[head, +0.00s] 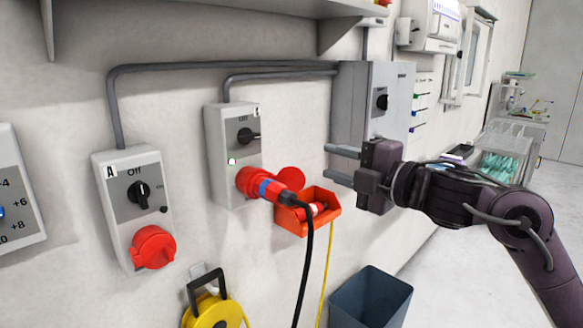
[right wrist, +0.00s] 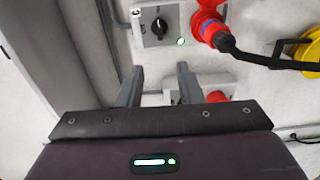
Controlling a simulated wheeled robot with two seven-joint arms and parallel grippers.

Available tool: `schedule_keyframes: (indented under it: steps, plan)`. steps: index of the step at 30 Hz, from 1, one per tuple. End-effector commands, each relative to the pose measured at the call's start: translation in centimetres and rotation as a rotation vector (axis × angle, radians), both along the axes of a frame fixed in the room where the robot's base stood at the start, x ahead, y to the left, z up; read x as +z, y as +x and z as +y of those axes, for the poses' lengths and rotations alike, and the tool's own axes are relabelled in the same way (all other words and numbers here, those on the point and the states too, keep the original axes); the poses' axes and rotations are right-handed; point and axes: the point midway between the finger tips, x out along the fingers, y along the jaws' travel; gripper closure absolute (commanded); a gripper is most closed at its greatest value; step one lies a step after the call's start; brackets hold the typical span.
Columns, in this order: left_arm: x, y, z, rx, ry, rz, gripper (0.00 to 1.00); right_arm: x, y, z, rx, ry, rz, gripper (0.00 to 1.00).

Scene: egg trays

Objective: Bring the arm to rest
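My right gripper (head: 335,164) reaches in from the right in the head view. Its two fingers are apart with nothing between them, and they point left toward the wall. The open fingers also show in the right wrist view (right wrist: 158,85). The gripper appears to the right of a grey switch box (head: 225,155) with a lit green lamp. A red and blue plug (head: 277,190) with a black cable sits in that box's red socket. The gripper looks apart from the box and the plug. My left gripper is in neither view.
A switch box marked A (head: 135,200) has a closed red socket cover (head: 153,247). A red-orange holder (head: 308,212) is on the wall below the gripper. A larger grey cabinet (head: 350,105) is behind it. A yellow cable reel (head: 212,312) and dark bin (head: 372,298) are below.

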Motion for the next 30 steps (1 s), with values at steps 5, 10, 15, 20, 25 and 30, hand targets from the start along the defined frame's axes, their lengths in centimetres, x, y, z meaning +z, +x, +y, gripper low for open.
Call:
schedule_keyframes:
  steps: [5,10,15,20,25,30]
  plan:
    - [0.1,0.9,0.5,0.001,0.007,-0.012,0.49,-1.5,1.3,-0.4,-0.014,0.037,0.047,0.67]
    - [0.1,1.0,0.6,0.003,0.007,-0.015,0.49,-3.9,3.1,-1.2,-0.039,0.095,0.116,0.67]
    - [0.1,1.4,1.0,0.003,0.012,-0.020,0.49,-7.6,5.3,-2.3,-0.078,0.170,0.211,0.67]
    - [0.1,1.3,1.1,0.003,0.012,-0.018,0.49,-12.8,7.7,-3.6,-0.133,0.257,0.327,0.67]
    - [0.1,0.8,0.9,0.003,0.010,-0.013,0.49,-21.7,9.9,-5.7,-0.229,0.374,0.500,0.67]
    - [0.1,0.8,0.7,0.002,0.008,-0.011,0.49,-34.4,10.3,-8.3,-0.376,0.501,0.713,0.67]
